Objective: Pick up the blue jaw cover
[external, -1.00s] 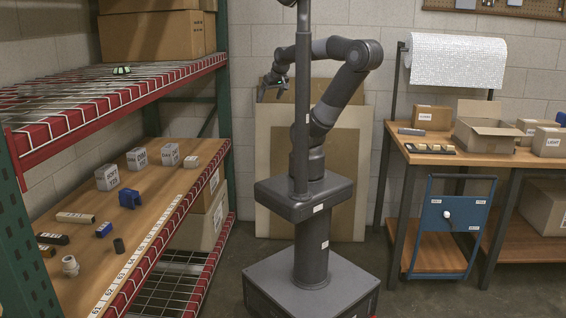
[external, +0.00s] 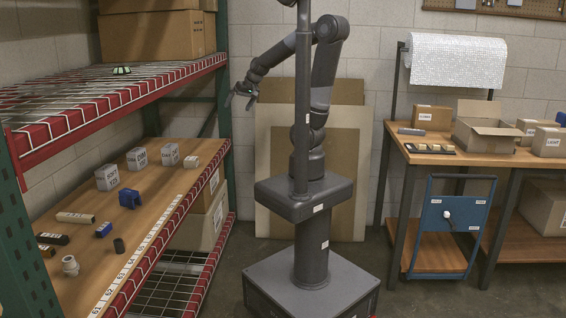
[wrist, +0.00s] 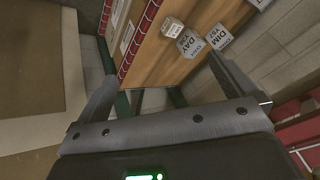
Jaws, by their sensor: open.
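Two blue things lie on the wooden shelf at the left in the external view, and I cannot tell for sure which is the jaw cover. One is a blue U-shaped piece (external: 129,198) in front of the grey boxes. The other is a smaller blue block (external: 103,230) nearer the front. My gripper (external: 242,98) is open and empty, in the air to the right of the shelf and higher than its wooden board. Its two spread fingers also show in the wrist view (wrist: 160,68). Neither blue thing shows in the wrist view.
Several grey labelled boxes (external: 107,177) stand on the wooden shelf (external: 88,262), with a white-labelled bar (external: 76,217), a dark bar (external: 52,239), a dark cylinder (external: 119,246) and a pale fitting (external: 70,265). A wire shelf (external: 60,92) with a red beam overhangs it.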

